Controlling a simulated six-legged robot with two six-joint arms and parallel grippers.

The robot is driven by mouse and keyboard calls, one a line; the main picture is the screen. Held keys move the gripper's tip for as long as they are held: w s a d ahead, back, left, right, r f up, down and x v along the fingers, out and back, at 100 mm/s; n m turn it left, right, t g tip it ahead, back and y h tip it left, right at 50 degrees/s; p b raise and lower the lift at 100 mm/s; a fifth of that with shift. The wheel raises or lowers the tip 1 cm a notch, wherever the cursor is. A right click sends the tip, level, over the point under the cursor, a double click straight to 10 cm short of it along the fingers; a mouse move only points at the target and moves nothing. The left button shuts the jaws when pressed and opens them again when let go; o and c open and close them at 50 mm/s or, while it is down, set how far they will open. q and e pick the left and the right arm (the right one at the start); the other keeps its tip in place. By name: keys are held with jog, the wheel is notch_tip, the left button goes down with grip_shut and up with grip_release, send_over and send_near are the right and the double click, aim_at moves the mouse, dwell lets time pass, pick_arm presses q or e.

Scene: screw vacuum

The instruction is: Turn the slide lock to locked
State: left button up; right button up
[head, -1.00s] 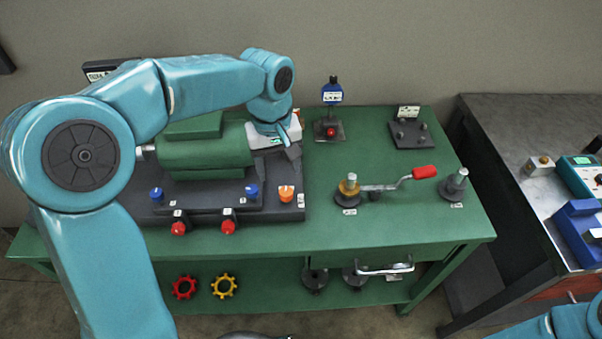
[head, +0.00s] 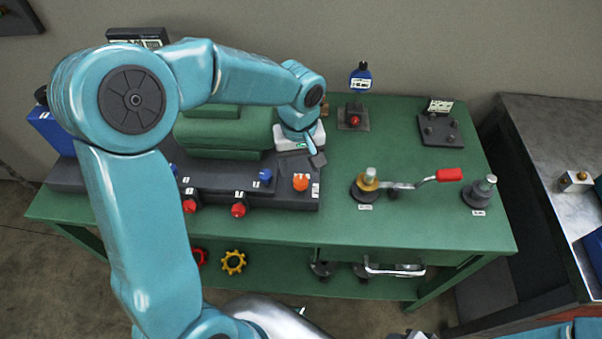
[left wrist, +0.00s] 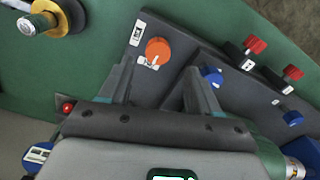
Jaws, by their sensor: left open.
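An orange round knob (head: 301,182) with a white mark sits at the right front end of the dark base plate on the green bench. I take it as the slide lock, though its label is too small to read. It also shows in the left wrist view (left wrist: 158,50), beside a small white label. My left gripper (head: 305,162) is just behind and above the knob in the head view. In the left wrist view its two fingers (left wrist: 158,72) are apart, pointing toward the knob, with nothing between them. Contact is not visible. My right gripper is not in view.
Blue knobs (head: 265,176) and red knobs (head: 238,209) stand left of the orange one. The green pump body (head: 217,133) is behind them. A red-handled lever (head: 449,175) lies on the bench to the right.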

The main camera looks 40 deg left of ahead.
aim_at(300, 178)
pick_arm(q)
jog(key=f, duration=0.4)
jog(key=shift+w+f, duration=0.25)
jog(key=shift+s+f, duration=0.1)
jog(key=shift+f, duration=0.2)
jog(key=shift+c, duration=0.6)
jog(key=c, duration=0.9)
jog(key=shift+c, duration=0.2)
